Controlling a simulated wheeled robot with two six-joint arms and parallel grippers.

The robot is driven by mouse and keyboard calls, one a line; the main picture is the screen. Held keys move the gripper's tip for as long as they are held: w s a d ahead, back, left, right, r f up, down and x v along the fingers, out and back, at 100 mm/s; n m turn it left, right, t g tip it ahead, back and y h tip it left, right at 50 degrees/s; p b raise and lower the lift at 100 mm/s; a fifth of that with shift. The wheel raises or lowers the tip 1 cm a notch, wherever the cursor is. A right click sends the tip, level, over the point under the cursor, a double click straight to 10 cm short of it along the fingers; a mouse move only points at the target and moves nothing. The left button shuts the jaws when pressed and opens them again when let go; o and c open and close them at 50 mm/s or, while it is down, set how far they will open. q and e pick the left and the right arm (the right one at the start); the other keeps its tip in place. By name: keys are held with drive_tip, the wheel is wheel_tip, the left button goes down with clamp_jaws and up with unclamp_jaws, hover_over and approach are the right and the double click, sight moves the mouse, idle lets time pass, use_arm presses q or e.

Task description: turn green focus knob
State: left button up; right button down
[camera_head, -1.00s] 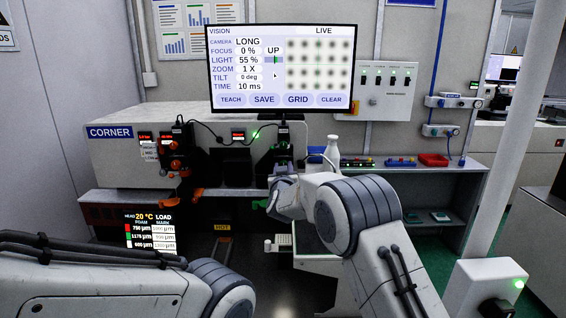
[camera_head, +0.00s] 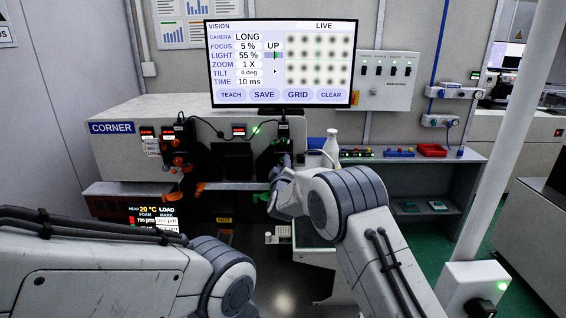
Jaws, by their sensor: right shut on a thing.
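The monitor (camera_head: 284,64) reads camera LONG, focus 5 %, light 55 %, with blurred dark dots in its LIVE pane. Below its right half is a dark camera unit (camera_head: 283,136) on the front of the CORNER machine. My right gripper (camera_head: 281,178) is at the lower part of this unit, shut on the green focus knob. My wrist and the gripper hide most of the grip. A small green part (camera_head: 262,199) shows just left of my gripper. My left arm crosses the lower left, and its gripper is out of view.
An orange-knobbed unit (camera_head: 176,150) stands left of the dark camera unit. A white bottle (camera_head: 331,146) is close to the right of my gripper. A red tray (camera_head: 431,150) and small parts lie on the shelf farther right. A white pole (camera_head: 501,130) stands at right.

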drive_tip(key=shift+n, duration=0.6)
drive_tip(key=shift+f, duration=0.1)
drive_tip(key=c, duration=0.5)
unclamp_jaws()
drive_tip(key=shift+s, duration=0.1)
drive_tip(key=s+b, duration=0.3)
drive_tip(key=s, duration=0.7)
drive_tip(key=shift+s, duration=0.2)
